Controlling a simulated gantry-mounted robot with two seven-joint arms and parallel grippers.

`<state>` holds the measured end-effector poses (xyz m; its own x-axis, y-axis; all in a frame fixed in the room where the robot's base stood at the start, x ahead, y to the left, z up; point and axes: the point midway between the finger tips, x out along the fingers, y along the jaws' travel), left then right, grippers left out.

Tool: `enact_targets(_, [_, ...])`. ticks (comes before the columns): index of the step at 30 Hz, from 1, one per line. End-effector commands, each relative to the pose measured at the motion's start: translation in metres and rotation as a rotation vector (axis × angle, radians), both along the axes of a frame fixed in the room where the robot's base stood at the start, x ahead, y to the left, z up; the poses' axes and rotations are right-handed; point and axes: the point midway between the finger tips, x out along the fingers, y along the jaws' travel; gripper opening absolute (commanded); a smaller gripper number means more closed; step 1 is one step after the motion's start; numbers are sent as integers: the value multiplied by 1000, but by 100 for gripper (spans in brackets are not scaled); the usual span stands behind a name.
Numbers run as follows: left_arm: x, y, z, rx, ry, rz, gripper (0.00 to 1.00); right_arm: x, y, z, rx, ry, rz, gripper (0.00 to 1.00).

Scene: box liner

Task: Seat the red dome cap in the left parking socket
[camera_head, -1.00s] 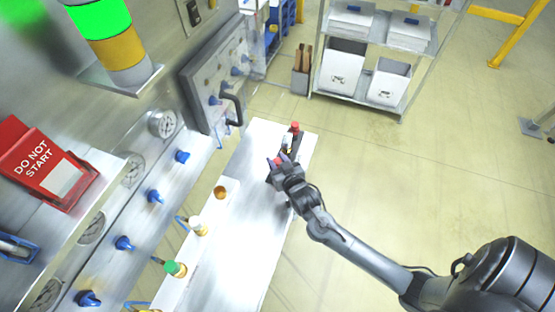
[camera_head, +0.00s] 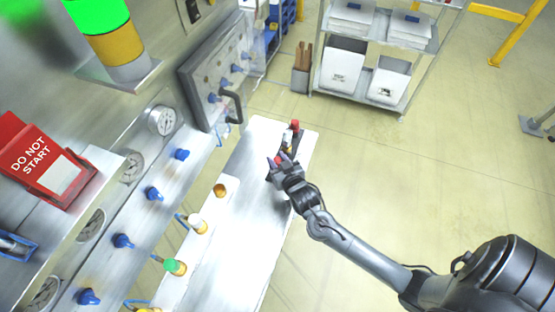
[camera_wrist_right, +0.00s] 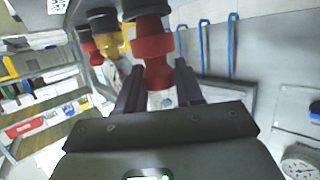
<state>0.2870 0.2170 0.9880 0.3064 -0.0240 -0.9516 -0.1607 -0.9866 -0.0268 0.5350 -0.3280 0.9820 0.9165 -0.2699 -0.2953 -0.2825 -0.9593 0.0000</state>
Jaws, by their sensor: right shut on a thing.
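A red dome cap (camera_wrist_right: 157,74) is between the two dark fingers of my right gripper (camera_wrist_right: 158,90) in the wrist view. The right gripper also shows in the head view (camera_head: 279,161), over the far end of the metal bench, shut on the red cap. Another red part (camera_wrist_right: 150,42) is just beyond the held cap, in line with it; I cannot tell whether they touch. A red-topped item (camera_head: 294,125) stands just past the gripper in the head view. I cannot make out the left parking socket. My left gripper is not in view.
The bench (camera_head: 252,232) is clear on its near part. The panel with blue knobs (camera_head: 153,193) and gauges rises at the left. A shelf (camera_head: 360,101) stands behind.

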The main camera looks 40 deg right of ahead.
Motion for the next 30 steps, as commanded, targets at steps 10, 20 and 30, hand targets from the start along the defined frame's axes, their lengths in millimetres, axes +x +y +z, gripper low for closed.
enact_targets(10, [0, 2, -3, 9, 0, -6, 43, 0, 0, -5, 0, 0, 0, 7])
enact_targets(20, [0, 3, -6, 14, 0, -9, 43, 0, 0, -10, 1, 0, 0, 7])
enact_targets(30, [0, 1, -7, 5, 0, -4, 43, 0, 0, -13, 0, 0, 0, 53])
